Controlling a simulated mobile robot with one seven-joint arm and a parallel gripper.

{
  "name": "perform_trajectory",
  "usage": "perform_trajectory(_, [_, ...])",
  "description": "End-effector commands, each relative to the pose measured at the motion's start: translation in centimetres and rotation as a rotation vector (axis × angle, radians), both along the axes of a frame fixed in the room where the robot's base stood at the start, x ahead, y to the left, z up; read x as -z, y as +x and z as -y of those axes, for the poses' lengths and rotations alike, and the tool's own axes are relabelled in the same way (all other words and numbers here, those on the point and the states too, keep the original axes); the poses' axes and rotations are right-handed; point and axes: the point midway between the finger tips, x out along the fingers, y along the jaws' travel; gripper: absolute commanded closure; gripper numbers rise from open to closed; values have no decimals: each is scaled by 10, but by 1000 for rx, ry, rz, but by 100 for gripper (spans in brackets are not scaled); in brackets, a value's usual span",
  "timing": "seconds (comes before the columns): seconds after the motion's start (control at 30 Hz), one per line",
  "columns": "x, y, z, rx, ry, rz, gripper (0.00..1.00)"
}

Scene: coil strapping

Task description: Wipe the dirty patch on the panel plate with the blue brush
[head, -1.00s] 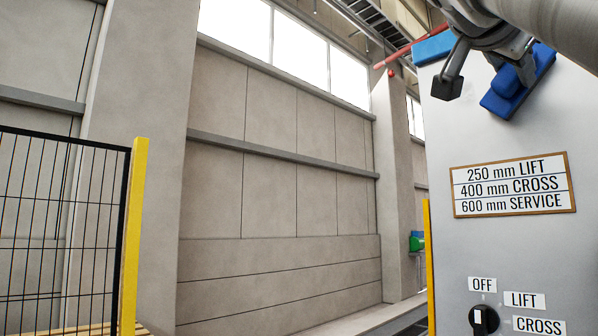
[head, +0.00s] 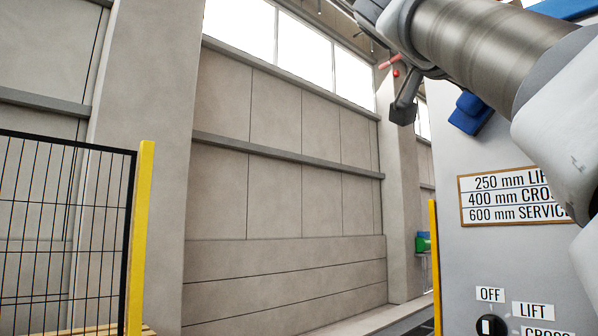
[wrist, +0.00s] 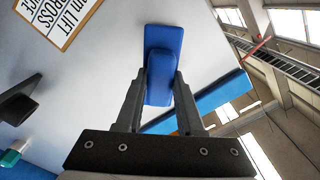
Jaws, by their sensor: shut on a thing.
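The blue brush (wrist: 164,45) is between the two fingers of my gripper (wrist: 160,82), which is shut on it. In the wrist view the brush lies in front of the pale grey panel face (wrist: 100,75); I cannot tell whether it touches it. I cannot make out a dirty patch in either view.
A framed sign (head: 512,200) is on the panel, partly covered by my arm. Below it are an OFF label (head: 490,294) and a black rotary switch (head: 491,326). A yellow post (head: 139,240) with black mesh fence stands at left. The floor gap between is open.

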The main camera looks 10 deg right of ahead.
Motion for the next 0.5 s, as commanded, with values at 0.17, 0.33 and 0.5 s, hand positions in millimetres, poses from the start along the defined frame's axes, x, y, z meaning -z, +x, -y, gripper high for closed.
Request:
perform_trajectory(0.17, [0, 11, -7, 0, 0, -2, 100])
perform_trajectory(0.33, [0, 15, -10, -1, 0, -3, 100])
perform_trajectory(0.5, [-1, 26, -20, -2, 0, -4, 100])
